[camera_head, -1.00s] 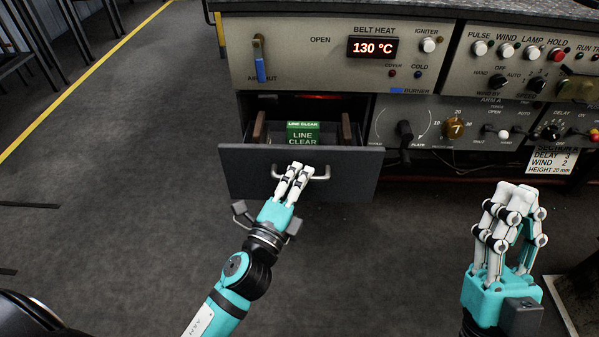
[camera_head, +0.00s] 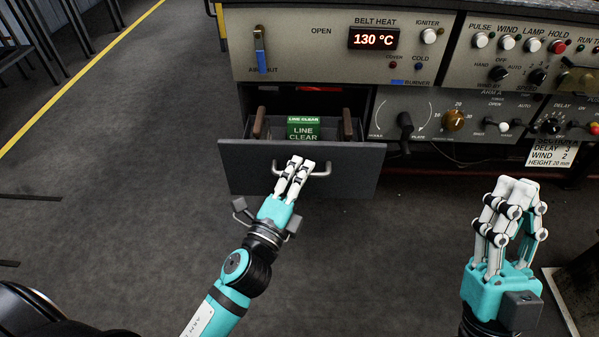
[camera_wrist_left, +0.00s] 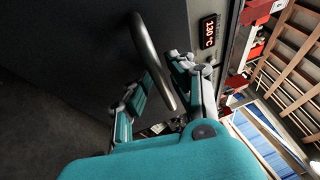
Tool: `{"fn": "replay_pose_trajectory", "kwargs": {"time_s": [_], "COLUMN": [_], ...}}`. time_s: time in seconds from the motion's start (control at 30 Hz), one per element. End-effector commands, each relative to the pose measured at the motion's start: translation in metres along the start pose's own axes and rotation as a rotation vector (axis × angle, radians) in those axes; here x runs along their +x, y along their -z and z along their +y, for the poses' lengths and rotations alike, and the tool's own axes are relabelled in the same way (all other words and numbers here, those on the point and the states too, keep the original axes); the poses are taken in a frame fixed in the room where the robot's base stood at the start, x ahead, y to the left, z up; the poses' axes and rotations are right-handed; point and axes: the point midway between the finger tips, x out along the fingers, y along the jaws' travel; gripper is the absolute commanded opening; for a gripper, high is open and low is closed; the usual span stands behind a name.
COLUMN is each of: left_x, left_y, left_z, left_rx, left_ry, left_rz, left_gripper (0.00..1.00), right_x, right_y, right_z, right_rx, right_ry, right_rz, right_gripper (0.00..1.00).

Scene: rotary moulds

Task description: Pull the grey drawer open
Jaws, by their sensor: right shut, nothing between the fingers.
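The grey drawer (camera_head: 250,168) is partly out below the control panel, with its interior showing. Its silver bar handle (camera_head: 322,171) is on the front face and also shows in the left wrist view (camera_wrist_left: 152,55). My left gripper (camera_head: 296,165) is at the left-middle of the handle. In the left wrist view its fingers (camera_wrist_left: 168,95) lie on both sides of the bar, closed around it. My right gripper (camera_head: 519,187) is shut and empty, held over the floor at the right, apart from the drawer.
A green LINE CLEAR block (camera_head: 303,130) stands in the drawer between brown pieces. Control panels (camera_head: 300,75) with knobs and switches are above and right of it. A dark object (camera_head: 580,290) is at lower right.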

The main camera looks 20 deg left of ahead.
Motion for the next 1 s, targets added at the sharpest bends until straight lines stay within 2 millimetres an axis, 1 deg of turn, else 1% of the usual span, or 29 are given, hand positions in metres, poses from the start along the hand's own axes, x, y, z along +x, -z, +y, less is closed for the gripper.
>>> {"fn": "replay_pose_trajectory", "kwargs": {"time_s": [0.17, 0.27, 0.5, 0.63, 0.77, 1.0], "left_x": [-0.006, -0.018, -0.055, -0.068, -0.075, -0.075], "left_y": [0.000, 0.000, -0.001, 0.000, 0.000, 0.000], "left_z": [0.000, 0.001, 0.001, 0.001, 0.001, 0.000], "left_rx": [-0.003, -0.004, -0.004, -0.002, 0.000, 0.001], "left_ry": [0.000, -0.002, -0.005, -0.003, -0.002, 0.000], "left_rz": [-0.001, -0.002, -0.004, -0.003, -0.002, 0.000], "left_gripper": [0.21, 0.21, 0.21, 0.21, 0.21, 0.21], "right_x": [0.000, 0.000, 0.000, 0.000, 0.000, 0.000], "right_y": [0.000, 0.000, 0.000, 0.000, 0.000, 0.000], "right_z": [0.001, 0.000, 0.000, 0.000, 0.000, 0.000], "right_rx": [-0.002, -0.001, -0.001, -0.001, -0.001, 0.000], "right_ry": [0.000, 0.000, 0.000, 0.000, 0.000, 0.000], "right_rz": [0.001, 0.001, 0.001, 0.000, 0.000, 0.000], "right_gripper": [0.00, 0.00, 0.00, 0.00, 0.00, 0.00]}}
